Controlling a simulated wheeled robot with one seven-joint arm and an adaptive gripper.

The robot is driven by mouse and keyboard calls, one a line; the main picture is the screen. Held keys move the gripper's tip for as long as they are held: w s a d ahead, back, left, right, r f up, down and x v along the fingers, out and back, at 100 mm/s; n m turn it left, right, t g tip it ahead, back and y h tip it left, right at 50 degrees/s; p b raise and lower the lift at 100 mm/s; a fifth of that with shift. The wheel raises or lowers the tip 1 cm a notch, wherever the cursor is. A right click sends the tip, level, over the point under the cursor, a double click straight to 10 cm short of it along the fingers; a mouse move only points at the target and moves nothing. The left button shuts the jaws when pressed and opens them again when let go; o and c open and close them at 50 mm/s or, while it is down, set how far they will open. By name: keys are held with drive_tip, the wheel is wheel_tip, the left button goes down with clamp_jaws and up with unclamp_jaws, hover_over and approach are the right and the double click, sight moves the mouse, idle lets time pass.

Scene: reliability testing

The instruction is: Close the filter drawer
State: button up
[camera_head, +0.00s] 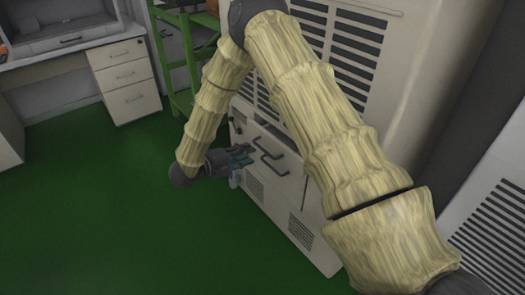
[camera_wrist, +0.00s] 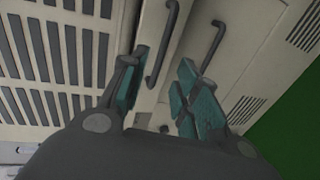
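The filter drawer (camera_head: 284,153) appears to be in the front of the beige cabinet, below its upper vents. A dark gap shows along its top edge in the head view, so it looks partly out. Dark bar handles (camera_head: 268,160) sit on the front. The wrist view shows two handles, one nearer (camera_wrist: 164,45) and one to its right (camera_wrist: 214,45). My gripper (camera_head: 244,164) is at the left part of this front. In the wrist view its teal fingers (camera_wrist: 163,65) stand apart, with the nearer handle showing between them. I cannot tell whether they touch it.
Vent grilles (camera_head: 302,231) lie below the drawer. A green metal frame (camera_head: 180,62) stands behind my arm. A white drawer unit (camera_head: 127,81) is at the upper left. The green floor (camera_head: 95,215) left of the cabinet is clear.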

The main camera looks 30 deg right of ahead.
sight(263, 149)
drive_tip(key=x, duration=0.8)
drive_tip(key=shift+b, duration=0.35)
clamp_jaws()
